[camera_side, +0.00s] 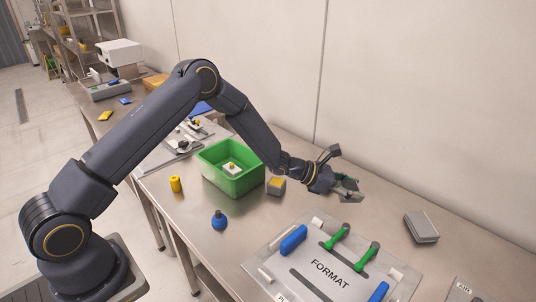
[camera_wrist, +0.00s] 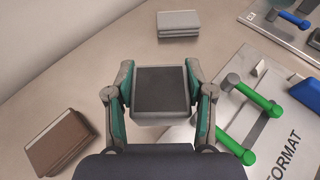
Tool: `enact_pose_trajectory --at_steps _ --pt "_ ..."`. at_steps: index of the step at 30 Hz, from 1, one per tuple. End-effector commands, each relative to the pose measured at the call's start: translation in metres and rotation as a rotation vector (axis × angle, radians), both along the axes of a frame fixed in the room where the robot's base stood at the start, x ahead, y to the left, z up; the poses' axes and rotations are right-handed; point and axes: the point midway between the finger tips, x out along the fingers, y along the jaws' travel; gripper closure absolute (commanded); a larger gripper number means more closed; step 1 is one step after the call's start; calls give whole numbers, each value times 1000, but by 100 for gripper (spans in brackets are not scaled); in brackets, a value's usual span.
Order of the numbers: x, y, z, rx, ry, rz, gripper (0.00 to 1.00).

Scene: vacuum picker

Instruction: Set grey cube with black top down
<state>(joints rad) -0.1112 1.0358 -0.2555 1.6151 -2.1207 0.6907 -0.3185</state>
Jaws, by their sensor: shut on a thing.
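My gripper (camera_wrist: 160,92) is shut on the grey cube with black top (camera_wrist: 161,88). Its dark square top faces the wrist camera, with a finger pressed on its left and right sides. In the side view my gripper (camera_side: 347,188) is over the bench between the wall and the FORMAT plate. The cube is small there and largely covered by the fingers. I cannot tell whether its underside touches the bench.
The FORMAT plate (camera_side: 325,272) with green handles (camera_side: 367,253) lies nearby. A grey stack (camera_side: 421,226) stands right of my gripper. A brown-topped block (camera_wrist: 58,143) shows in the wrist view. A yellow-topped cube (camera_side: 276,186) and green bin (camera_side: 230,180) stand to the left.

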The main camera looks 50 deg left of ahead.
Motion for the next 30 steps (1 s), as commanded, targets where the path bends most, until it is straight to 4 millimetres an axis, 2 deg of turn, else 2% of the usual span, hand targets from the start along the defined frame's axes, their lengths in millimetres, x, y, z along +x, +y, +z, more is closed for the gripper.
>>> enact_pose_trajectory --at_steps 1,3,9,15,21,30 --pt "11 -3 -10 0 0 1 88" --pt "22 -6 -26 0 2 -1 88" --pt "46 -11 -53 1 1 0 88" --pt "54 -13 -63 0 1 1 88" --pt "53 -13 -91 1 1 0 88" --pt "54 -12 -93 0 0 1 88"
